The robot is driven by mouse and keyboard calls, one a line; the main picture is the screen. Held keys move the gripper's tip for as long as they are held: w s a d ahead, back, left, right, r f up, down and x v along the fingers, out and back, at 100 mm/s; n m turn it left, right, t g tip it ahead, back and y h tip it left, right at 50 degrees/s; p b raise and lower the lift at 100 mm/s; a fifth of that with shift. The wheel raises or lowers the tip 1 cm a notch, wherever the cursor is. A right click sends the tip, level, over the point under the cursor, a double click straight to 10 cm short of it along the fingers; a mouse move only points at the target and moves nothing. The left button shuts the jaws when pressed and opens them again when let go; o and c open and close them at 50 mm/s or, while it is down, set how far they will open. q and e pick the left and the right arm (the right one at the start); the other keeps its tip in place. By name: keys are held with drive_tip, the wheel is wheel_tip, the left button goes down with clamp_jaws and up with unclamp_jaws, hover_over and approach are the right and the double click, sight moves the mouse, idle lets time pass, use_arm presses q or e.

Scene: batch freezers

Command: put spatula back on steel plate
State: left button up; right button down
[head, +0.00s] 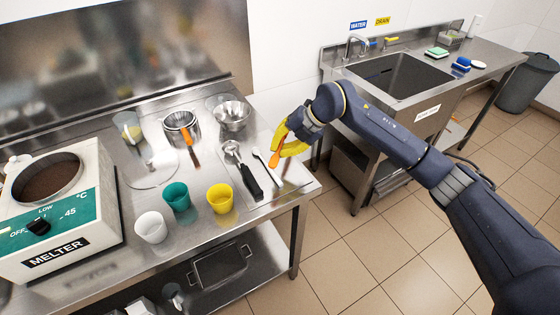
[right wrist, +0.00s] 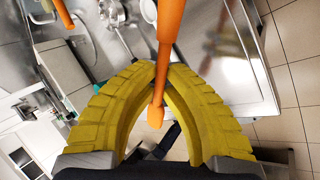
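An orange spatula (head: 275,158) is between the yellow fingers of my right gripper (head: 281,148). In the right wrist view the fingers (right wrist: 161,72) close in on its orange handle (right wrist: 170,25), and the handle's rounded end hangs between them. The gripper is above the far right part of the steel plate (head: 291,181), a flat sheet on the table. It is hard to tell whether the spatula's lower end touches the plate. A black-handled scoop (head: 249,181) and a white spatula (head: 266,169) lie on the plate. My left gripper is out of view.
Another orange-handled tool (head: 190,147) leans in a steel pot (head: 178,121). A steel bowl (head: 231,114) stands behind the plate. White (head: 151,227), green (head: 176,196) and yellow cups (head: 220,198) stand near the front edge. A melter (head: 60,225) is at left, a sink (head: 400,74) at right.

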sight(280, 169)
drive_tip(key=shift+f, duration=3)
drive_tip(key=shift+f, duration=0.6)
drive_tip(key=c, duration=1.6)
unclamp_jaws()
drive_tip(key=shift+o, duration=0.2)
drive_tip(key=shift+f, duration=0.1)
drive_tip(key=shift+d+r, duration=0.1)
drive_tip(key=shift+r, duration=0.25)
drive_tip(key=v, duration=1.2)
drive_tip(key=shift+r, duration=0.35)
